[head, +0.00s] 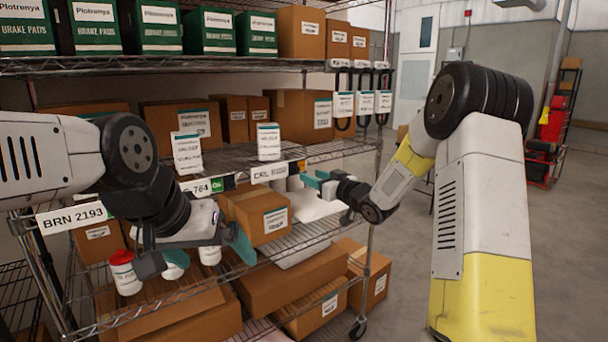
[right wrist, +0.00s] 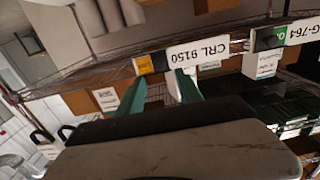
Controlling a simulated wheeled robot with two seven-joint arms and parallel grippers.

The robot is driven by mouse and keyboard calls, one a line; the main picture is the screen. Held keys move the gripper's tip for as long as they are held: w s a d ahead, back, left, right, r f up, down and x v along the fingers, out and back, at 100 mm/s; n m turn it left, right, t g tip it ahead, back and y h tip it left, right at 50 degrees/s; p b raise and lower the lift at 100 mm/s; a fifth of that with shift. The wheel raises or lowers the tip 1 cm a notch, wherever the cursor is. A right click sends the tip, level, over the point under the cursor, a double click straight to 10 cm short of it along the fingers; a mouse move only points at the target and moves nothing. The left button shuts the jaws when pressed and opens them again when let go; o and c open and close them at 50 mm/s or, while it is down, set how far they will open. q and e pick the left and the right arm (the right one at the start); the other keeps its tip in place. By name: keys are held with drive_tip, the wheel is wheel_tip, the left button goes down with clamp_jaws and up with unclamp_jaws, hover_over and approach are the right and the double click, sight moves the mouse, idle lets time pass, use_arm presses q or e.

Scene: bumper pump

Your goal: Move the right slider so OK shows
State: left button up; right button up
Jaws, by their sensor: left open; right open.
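The label strip on the middle shelf's front edge carries a CRL 9150 tag (head: 270,173), also in the right wrist view (right wrist: 198,53). Beside it is an orange marker (head: 302,166), also in the right wrist view (right wrist: 150,64); its lettering is too small to read. No OK is visible there. To the left in the head view, a tag ending in 764 (head: 196,187) has a green OK marker (head: 217,185). My right gripper (head: 312,181) is open just below the orange marker; its teal fingers (right wrist: 160,88) reach toward the strip. My left gripper (head: 195,253) is open near the bottles on the lower shelf.
Bottles (head: 122,272) and a cardboard box (head: 262,216) stand on the lower shelf near my left gripper. White cartons (head: 268,142) stand above the strip. A BRN 2193 tag (head: 72,217) is at the left. Open floor (head: 400,285) lies right of the rack.

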sight(298, 169)
drive_tip(key=x, duration=0.7)
drive_tip(key=shift+w+a, duration=0.2)
clamp_jaws()
idle(1.2)
